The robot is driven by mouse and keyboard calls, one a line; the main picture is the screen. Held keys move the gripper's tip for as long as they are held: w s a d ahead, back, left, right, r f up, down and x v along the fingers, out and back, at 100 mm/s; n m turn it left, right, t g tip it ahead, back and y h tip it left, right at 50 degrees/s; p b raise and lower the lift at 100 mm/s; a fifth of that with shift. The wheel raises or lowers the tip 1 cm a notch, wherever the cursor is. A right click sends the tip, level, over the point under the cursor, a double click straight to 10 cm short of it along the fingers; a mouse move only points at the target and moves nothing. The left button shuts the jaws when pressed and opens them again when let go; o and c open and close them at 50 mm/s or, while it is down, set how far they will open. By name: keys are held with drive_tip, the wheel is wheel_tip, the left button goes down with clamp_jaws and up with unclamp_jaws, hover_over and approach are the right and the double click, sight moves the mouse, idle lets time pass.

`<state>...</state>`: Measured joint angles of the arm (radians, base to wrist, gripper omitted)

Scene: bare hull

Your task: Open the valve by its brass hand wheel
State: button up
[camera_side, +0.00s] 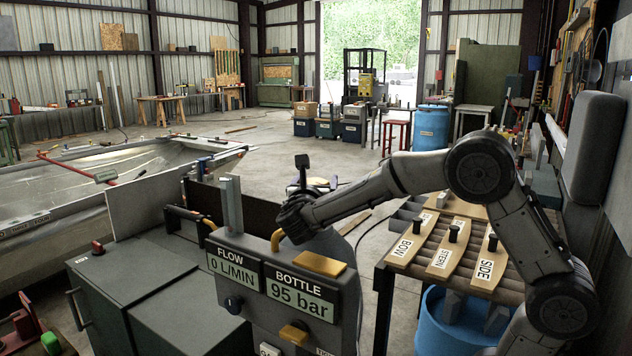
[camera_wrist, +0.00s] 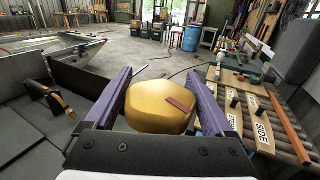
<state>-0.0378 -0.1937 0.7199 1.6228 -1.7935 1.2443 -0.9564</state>
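The brass hand wheel (camera_wrist: 155,108) fills the gap between the two purple fingers of my gripper (camera_wrist: 158,95) in the wrist view. A dark red mark lies on the right of its top. The fingers stand close along both sides, but I cannot tell whether they press on it. In the side view my gripper (camera_side: 300,215) is low behind the gauge panel (camera_side: 235,292), and the wheel cannot be made out there. The flow display (camera_side: 233,267) reads 0 L/MIN. The bottle display (camera_side: 299,295) reads 95 bar.
Wooden plates marked BOW (camera_side: 408,241), STERN (camera_side: 444,252) and SIDE (camera_side: 483,262) lie on a roller table at the right. A blue tub (camera_side: 435,325) stands below. Grey cabinets (camera_side: 140,290) stand left of the panel. The open boat hull (camera_side: 110,165) lies at the left.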

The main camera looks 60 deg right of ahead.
drive_tip(key=c, duration=0.9)
drive_tip(key=shift+n+t+y, duration=0.3)
drive_tip(key=shift+t, duration=0.1)
drive_tip(key=n+t+y, duration=0.2)
drive_tip(key=t, duration=0.1)
drive_tip(key=shift+w+a+n+t, duration=0.2)
drive_tip(key=shift+w+n+t, duration=0.1)
drive_tip(key=shift+n, duration=0.1)
drive_tip(key=shift+w+a+n+t+y, duration=0.1)
drive_tip(key=shift+a+n+t+y, duration=0.05)
drive_tip(key=shift+n+t+y, duration=0.6)
drive_tip(key=shift+w+a+n+t+y, duration=0.15)
drive_tip(key=shift+n+t+y, duration=0.35)
drive_tip(key=shift+y, duration=0.4)
drive_tip(key=shift+w+a+n+t+y, duration=0.1)
drive_tip(key=shift+n+t+y, duration=0.55)
drive_tip(key=shift+y, duration=0.2)
drive_tip(key=shift+a+y, duration=0.15)
drive_tip(key=shift+y, duration=0.15)
drive_tip(key=o, duration=1.2)
